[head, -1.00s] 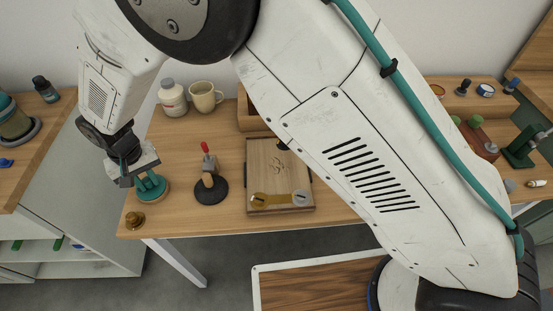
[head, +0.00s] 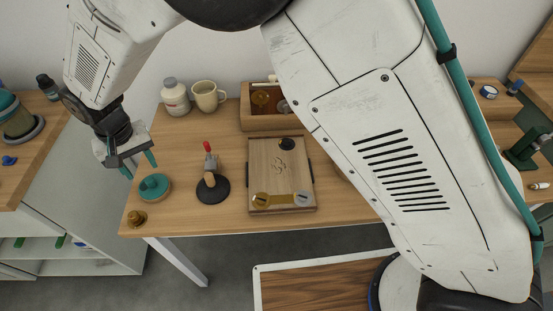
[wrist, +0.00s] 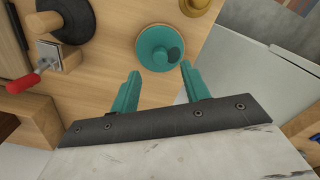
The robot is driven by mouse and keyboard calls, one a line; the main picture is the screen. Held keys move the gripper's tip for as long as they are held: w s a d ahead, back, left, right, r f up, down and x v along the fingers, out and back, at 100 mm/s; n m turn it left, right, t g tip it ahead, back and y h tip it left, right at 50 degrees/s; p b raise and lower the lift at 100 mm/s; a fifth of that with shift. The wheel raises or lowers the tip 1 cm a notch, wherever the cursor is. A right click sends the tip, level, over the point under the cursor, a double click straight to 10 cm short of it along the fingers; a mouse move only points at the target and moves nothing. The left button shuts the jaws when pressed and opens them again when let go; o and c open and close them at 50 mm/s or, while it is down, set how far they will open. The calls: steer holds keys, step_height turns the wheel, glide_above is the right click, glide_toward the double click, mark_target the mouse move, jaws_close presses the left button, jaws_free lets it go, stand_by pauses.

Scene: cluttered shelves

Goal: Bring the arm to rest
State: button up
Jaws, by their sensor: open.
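My gripper (head: 138,166) is open and empty above the left part of the wooden table (head: 230,222). Its two teal fingers also show apart in the wrist view (wrist: 158,88). My white arm crosses the head view from upper left to lower right and hides part of the table.
A brass knob (head: 136,219) is near the front left corner. A white bottle (head: 174,97), a mug (head: 208,96) and a wooden box (head: 262,123) stand behind.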

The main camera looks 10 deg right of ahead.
steer(key=shift+r, duration=0.75)
steer(key=shift+s+d, duration=0.1)
steer(key=shift+d, duration=0.1)
steer(key=s+d+r+g, duration=0.1)
steer(key=d+r, duration=0.4)
steer(key=d, duration=0.6)
steer(key=s+d+r+h, duration=0.15)
steer(key=d+r, duration=0.35)
steer(key=d, duration=0.6)
steer(key=s+d+r+g, duration=0.15)
steer(key=d+r, duration=0.35)
steer(key=d, duration=0.6)
steer(key=s+d+r+m+t, duration=0.1)
steer(key=s+d+r+m, duration=0.1)
steer(key=s+d, duration=0.2)
steer(key=s+d+r+m+t+y, duration=0.1)
steer(key=s+d, duration=0.3)
steer(key=d, duration=0.6)
steer(key=s+d+r+m+t, duration=0.2)
steer(key=s+d+r, duration=0.1)
steer(key=d, duration=0.4)
steer(key=shift+s+d+m, duration=0.2)
steer(key=shift+s+m, duration=0.1)
steer(key=shift+s, duration=0.4)
steer(key=shift+y, duration=0.25)
